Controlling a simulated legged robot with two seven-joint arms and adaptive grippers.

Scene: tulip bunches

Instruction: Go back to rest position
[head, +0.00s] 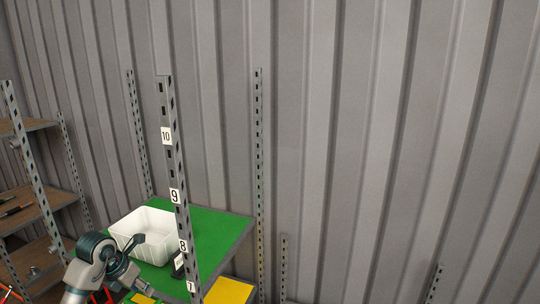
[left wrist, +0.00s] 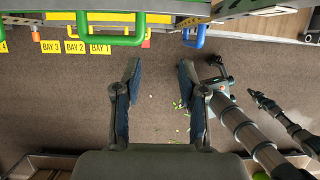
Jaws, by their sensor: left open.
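My left gripper (head: 155,256) is at the lower left of the head view, in front of the white bin and partly behind a numbered post. In the left wrist view it (left wrist: 160,78) is open, with its two dark fingers wide apart and nothing between them. No tulip bunch can be made out.
A white bin (head: 146,226) stands on a green shelf top (head: 215,232). A perforated post (head: 174,175) with number labels rises in front. Wooden shelves (head: 30,212) stand at left. Small green scraps (left wrist: 181,104) lie on the floor.

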